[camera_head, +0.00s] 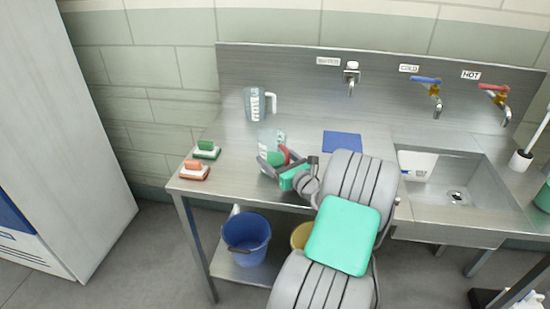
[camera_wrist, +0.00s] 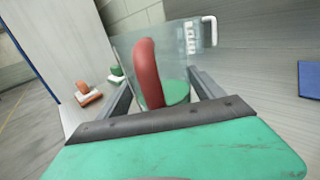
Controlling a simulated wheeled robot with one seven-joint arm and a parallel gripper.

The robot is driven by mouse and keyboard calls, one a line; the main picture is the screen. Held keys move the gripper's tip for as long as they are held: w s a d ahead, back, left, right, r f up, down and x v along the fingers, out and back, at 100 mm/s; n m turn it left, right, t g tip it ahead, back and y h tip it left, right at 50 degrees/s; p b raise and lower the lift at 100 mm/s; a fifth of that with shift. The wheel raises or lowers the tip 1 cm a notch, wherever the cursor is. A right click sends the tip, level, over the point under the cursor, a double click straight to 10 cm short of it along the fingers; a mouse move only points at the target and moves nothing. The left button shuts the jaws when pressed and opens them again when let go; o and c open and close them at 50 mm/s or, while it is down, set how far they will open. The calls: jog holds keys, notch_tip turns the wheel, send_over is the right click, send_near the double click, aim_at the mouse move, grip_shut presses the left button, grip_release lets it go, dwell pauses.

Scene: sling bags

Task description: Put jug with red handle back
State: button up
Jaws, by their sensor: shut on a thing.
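The jug with the red handle (camera_head: 268,139) is clear and stands over the left part of the steel counter in the head view. Its red handle (camera_wrist: 147,72) faces me in the wrist view, with a green patch (camera_wrist: 179,93) showing low through the clear wall. My gripper (camera_head: 274,160) is shut on the red handle, one finger on each side. The jug looks upright. I cannot tell whether its base touches the counter.
A second clear jug with a white handle (camera_head: 258,104) stands behind, near the backsplash. Green (camera_head: 206,149) and orange (camera_head: 194,169) brushes lie at the counter's left edge. A blue cloth (camera_head: 342,141) lies right of the jug, then the sink (camera_head: 479,218). A blue bucket (camera_head: 246,236) stands below.

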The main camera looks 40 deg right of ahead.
jog(key=o, duration=2)
jog(key=shift+f, duration=0.1)
jog(key=shift+s, duration=0.2)
jog(key=s, duration=0.3)
jog(key=s+b, duration=0.1)
jog(key=s, duration=0.2)
jog(key=s+a+b, duration=0.1)
jog(key=s, duration=0.2)
jog(key=shift+s+f, duration=0.1)
jog(key=shift+s, duration=0.25)
jog(key=shift+s+a+b, duration=0.25)
jog(key=shift+s+b, duration=0.4)
jog(key=shift+b, duration=0.25)
jog(key=shift+s+a+r, duration=0.1)
jog(key=shift+s+r, duration=0.2)
